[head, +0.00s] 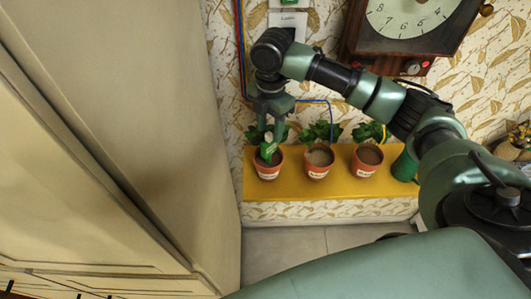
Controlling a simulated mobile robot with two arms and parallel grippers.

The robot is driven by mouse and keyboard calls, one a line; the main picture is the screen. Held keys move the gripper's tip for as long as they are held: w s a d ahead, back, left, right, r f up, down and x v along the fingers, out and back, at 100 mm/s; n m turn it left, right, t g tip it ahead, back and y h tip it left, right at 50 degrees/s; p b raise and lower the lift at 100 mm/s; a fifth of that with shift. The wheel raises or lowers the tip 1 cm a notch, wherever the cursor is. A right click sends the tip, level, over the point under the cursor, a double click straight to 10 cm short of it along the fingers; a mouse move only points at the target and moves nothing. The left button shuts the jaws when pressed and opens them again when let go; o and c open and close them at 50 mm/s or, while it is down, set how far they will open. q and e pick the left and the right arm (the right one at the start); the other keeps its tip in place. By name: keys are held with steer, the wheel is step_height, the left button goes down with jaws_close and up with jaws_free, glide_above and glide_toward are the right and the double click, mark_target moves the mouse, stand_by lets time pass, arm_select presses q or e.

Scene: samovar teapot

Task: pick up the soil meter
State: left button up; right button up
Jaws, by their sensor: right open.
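A small green and white upright piece, which looks like the soil meter (267,150), stands in the soil of the leftmost terracotta pot (268,172). My right gripper (271,134) points down just above it, open, with its fingers around or just over the top of the piece. I cannot tell whether the fingers touch it. Leaves behind the pot blend with the green fingers. My left gripper is not in view.
Two more labelled pots, a middle one (318,172) and a right one (366,170), stand on the yellow shelf (290,190) with plants behind. A green container (404,167) is at the right. A clock (410,15) hangs above. A tall cabinet (110,120) fills the left.

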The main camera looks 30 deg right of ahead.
mark_target(270, 146)
steer(key=shift+w+d+f, duration=0.1)
steer(key=shift+w+f, duration=0.2)
steer(key=shift+f, duration=0.4)
steer(key=shift+s+f+p, duration=0.2)
steer(key=shift+f+p, duration=0.15)
steer(key=shift+f, duration=0.25)
steer(key=shift+s+f+p, duration=0.15)
steer(key=shift+f+p, duration=0.2)
steer(key=shift+f, duration=0.2)
step_height(270, 146, down, 4)
steer(key=shift+w+r+p, duration=0.1)
steer(key=shift+w+p, duration=0.05)
steer(key=shift+p, duration=0.6)
steer(key=shift+f, duration=0.45)
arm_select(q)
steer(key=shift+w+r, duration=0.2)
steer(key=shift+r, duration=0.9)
arm_select(e)
jaws_close()
